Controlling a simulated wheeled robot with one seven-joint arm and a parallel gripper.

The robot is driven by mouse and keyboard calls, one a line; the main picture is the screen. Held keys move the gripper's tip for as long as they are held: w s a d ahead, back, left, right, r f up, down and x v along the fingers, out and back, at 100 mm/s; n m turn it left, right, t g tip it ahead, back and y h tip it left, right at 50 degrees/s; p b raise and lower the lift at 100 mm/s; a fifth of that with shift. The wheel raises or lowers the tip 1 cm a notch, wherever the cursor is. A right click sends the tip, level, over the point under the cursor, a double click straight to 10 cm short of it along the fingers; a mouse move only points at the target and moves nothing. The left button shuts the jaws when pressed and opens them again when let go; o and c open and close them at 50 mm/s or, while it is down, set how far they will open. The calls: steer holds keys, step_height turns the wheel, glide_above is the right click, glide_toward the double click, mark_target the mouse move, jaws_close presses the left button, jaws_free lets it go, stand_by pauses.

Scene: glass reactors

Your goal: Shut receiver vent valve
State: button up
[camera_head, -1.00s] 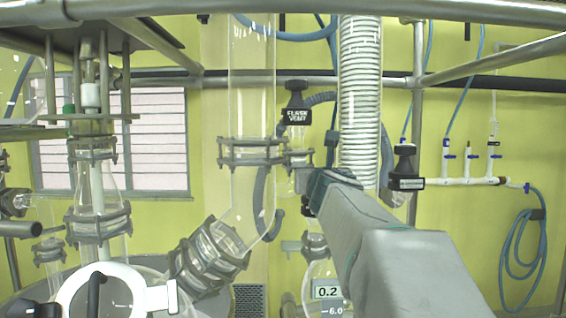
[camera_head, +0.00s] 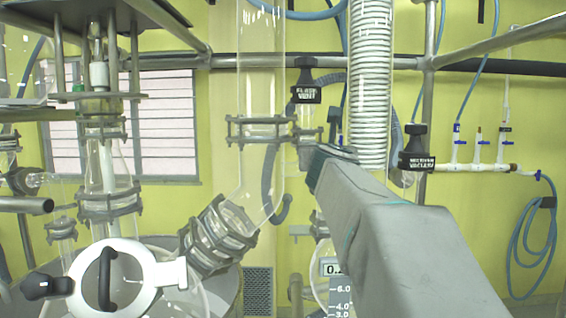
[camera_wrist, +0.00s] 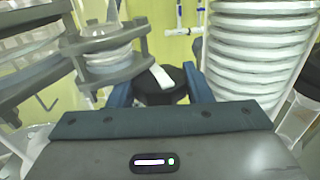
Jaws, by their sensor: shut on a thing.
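My gripper (camera_wrist: 159,90) is closed around a black valve knob (camera_wrist: 158,88) with a white bar on top, one blue-grey finger on each side. The knob's label is not readable in the wrist view, so I cannot confirm by name that it is the receiver vent valve. In the head view my gripper (camera_head: 331,165) is right of the glass column's clamp, and my arm hides its fingertips. The receiver's glass (camera_head: 322,230), with a scale and small display, shows partly below, behind my arm.
The flask vent valve (camera_head: 306,94) is just up-left of my gripper. The receiver vacuum valve (camera_head: 417,160) is to the right. A metal frame rail (camera_head: 500,48) crosses at upper right.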

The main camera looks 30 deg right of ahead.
steer(key=m+g+h+b, duration=0.2)
steer(key=m+g+h, duration=0.1)
steer(key=shift+f+g+h+b, duration=0.1)
steer(key=shift+g+h+b, duration=0.2)
steer(key=shift+m+g+h, duration=1.3)
steer(key=shift+m+g, duration=0.5)
steer(key=shift+g, duration=0.5)
steer(key=o, duration=0.8)
steer(key=shift+c, duration=0.2)
steer(key=shift+t, duration=0.3)
